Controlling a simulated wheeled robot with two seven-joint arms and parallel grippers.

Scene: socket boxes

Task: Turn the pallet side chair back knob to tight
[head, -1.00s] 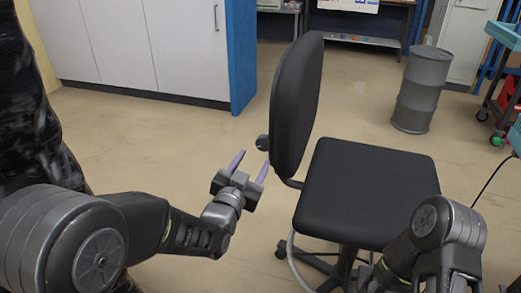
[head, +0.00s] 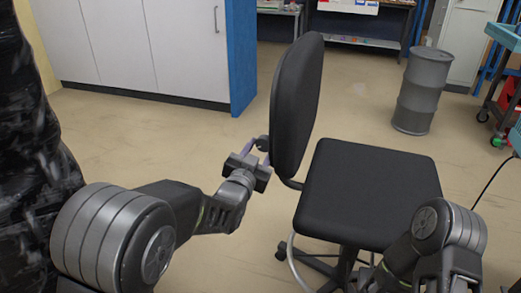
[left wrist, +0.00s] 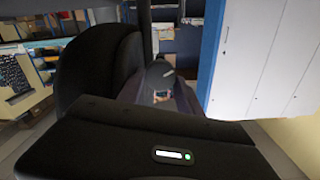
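The office chair has a black back (head: 297,105) and a black seat (head: 368,190). Its knob (head: 262,143) is a small dark round piece on the rear of the back, low on its left side. My left gripper (head: 256,151) is at the knob, its purple fingers apart. In the head view the fingers overlap the knob's area; I cannot tell whether they touch it. The left wrist view shows the dark chair back (left wrist: 100,70) close by, and my gripper's body across the bottom. My right arm is at the lower right, with its gripper out of view.
A grey drum (head: 421,90) stands behind the chair at the right. White cabinets (head: 150,45) with a blue end panel line the back left. A dark cable runs at the right. The floor (head: 190,135) left of the chair is clear.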

